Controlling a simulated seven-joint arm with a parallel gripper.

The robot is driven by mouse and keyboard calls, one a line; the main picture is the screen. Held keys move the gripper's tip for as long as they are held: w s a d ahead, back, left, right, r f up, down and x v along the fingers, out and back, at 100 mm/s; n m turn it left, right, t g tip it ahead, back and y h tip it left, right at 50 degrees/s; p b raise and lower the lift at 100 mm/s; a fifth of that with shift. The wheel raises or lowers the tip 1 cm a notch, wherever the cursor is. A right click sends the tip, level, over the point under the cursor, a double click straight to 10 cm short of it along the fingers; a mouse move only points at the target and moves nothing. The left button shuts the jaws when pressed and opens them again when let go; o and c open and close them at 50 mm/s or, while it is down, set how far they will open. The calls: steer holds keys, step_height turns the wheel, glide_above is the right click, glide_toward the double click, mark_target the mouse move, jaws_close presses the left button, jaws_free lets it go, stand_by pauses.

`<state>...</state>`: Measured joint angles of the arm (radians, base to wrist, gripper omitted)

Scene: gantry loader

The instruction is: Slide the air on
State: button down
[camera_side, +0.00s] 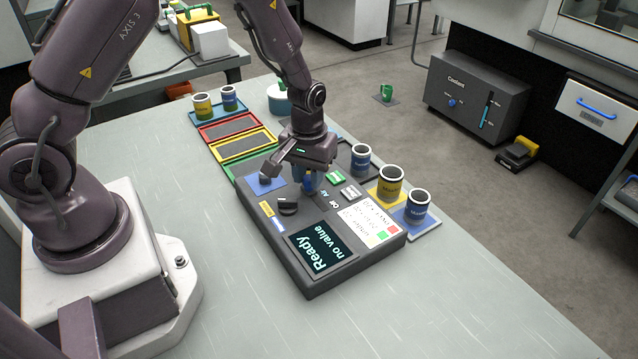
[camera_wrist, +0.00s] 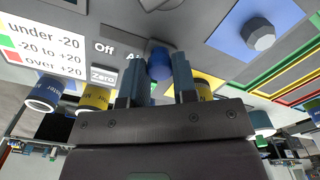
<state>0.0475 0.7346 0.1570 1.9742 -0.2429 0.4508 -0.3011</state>
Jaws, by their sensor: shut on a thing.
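The grey control panel (camera_side: 318,279) lies on the bench, with its Air label (camera_side: 324,193) and Off label (camera_side: 334,205) beside my gripper. A blue slider knob (camera_wrist: 158,62) stands up from the panel next to the partly hidden Air label (camera_wrist: 131,57); the Off label (camera_wrist: 104,47) is farther left. My gripper (camera_wrist: 159,80) is shut on the blue knob, one finger on each side of it. In the side view my gripper (camera_side: 309,183) points down at the panel and hides most of the knob. The slot under the knob is hidden.
The panel's screen (camera_side: 321,253) reads "Ready no value". A dark rotary knob (camera_side: 288,205) and a grey knob on a blue patch (camera_wrist: 260,35) are close by. Mugs (camera_side: 389,184) on coloured mats line the panel's far side. The near bench is clear.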

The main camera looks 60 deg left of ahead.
mark_target(306, 175)
steer(key=shift+a, duration=0.4)
steer(key=c, duration=0.9)
jaws_free()
steer(key=shift+r, duration=0.3)
step_height(306, 175, up, 12)
steer(key=shift+r, duration=0.2)
